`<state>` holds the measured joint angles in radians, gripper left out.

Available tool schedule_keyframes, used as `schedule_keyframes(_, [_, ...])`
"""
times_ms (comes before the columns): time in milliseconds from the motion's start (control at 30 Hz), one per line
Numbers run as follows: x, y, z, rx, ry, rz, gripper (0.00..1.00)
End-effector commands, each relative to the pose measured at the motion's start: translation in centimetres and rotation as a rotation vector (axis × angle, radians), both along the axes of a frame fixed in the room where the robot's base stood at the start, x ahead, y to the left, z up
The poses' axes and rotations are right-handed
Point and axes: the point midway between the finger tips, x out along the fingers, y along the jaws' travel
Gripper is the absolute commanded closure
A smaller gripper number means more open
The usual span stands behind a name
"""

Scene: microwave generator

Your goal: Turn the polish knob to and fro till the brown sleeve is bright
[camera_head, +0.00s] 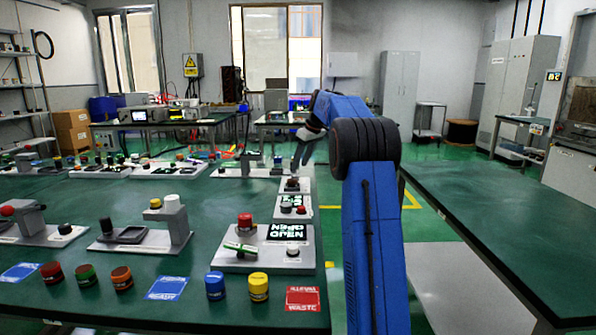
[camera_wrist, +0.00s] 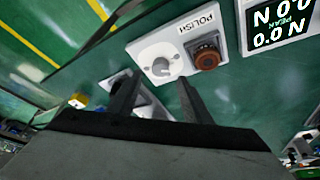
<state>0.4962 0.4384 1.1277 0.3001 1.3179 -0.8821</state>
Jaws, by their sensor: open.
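The brown sleeve (camera_wrist: 207,57) sits in a dark holder just right of the knob and looks reddish brown. My gripper (camera_wrist: 156,90) is open, its two dark fingers apart, with the knob lying ahead of the gap between them; I see no contact. In the head view my gripper (camera_head: 302,158) points down above the small polish plate (camera_head: 294,187) at the table's right side, where the knob is too small to make out.
A display panel (camera_wrist: 282,22) lies beside the polish plate. In the head view, a white plate with a red button (camera_head: 245,221) and display stands nearer on the green table (camera_head: 130,300). Other stations line the table. A bare green table (camera_head: 500,220) is at right.

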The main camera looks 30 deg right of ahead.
Motion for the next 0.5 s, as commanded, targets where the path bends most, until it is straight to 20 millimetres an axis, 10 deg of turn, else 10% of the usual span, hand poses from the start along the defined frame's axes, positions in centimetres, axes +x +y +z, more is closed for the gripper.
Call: schedule_keyframes(500, [-3.6,-1.4,9.1,-0.001,-0.002,-0.001,0.55])
